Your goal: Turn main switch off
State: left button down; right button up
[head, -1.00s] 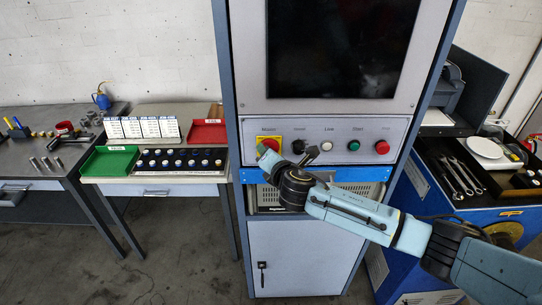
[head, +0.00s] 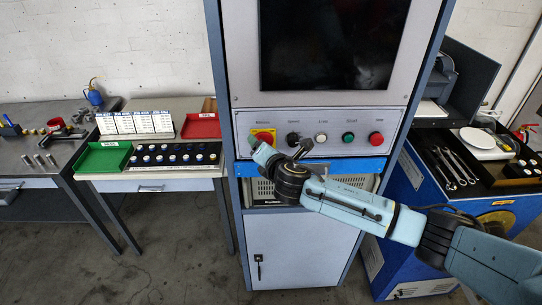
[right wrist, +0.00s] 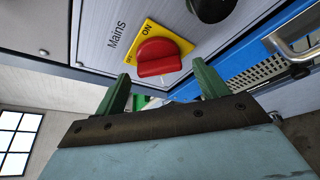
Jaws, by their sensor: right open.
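The main switch (head: 263,136) is a red rotary knob on a yellow plate at the left end of the cabinet's control panel. In the right wrist view the red knob (right wrist: 158,60) is close, beside the word "Mains", with ON printed on its plate and another mark partly readable. I cannot tell which mark the knob points at. My right gripper (right wrist: 161,76) is open, its two green fingers spread on either side of the knob's near edge, not visibly touching it. In the head view the right gripper (head: 281,150) is just below the switch. My left gripper is not in view.
On the same panel, right of the switch, are a black knob (head: 293,138), a white button (head: 321,138), a green button (head: 348,137) and a red button (head: 376,139). A dark screen (head: 333,45) is above. Green (head: 103,158) and red (head: 201,126) trays stand on the left table.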

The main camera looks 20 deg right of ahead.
jog(key=b+v, duration=0.1)
jog(key=v, duration=1.2)
